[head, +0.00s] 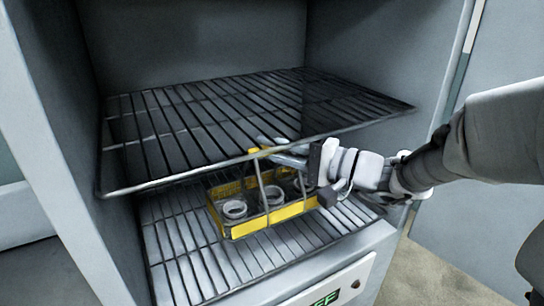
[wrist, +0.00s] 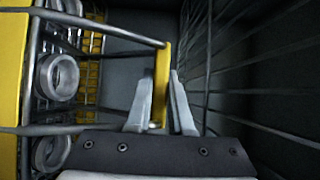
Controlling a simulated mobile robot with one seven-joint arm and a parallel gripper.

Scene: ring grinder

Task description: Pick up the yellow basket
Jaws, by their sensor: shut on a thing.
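The yellow basket (head: 273,217) is inside a grey cabinet, at the lower wire shelf and partly under the front edge of the upper shelf. It holds white-grey rings (head: 235,209). Thin metal handle bars rise from it to a yellow grip on top. My gripper (head: 278,152) reaches in from the right and is shut on that grip. In the wrist view, the fingers (wrist: 163,100) are on either side of the yellow handle grip (wrist: 162,70), with the basket and its rings (wrist: 58,78) at the left. I cannot tell whether the basket's bottom touches the shelf.
The upper wire shelf (head: 200,130) is empty and lies close above my gripper. The lower wire shelf (head: 215,258) is bare around the basket. The cabinet's left wall (head: 50,110) and an open door (head: 490,230) at the right bound the opening. A green display (head: 325,299) sits below.

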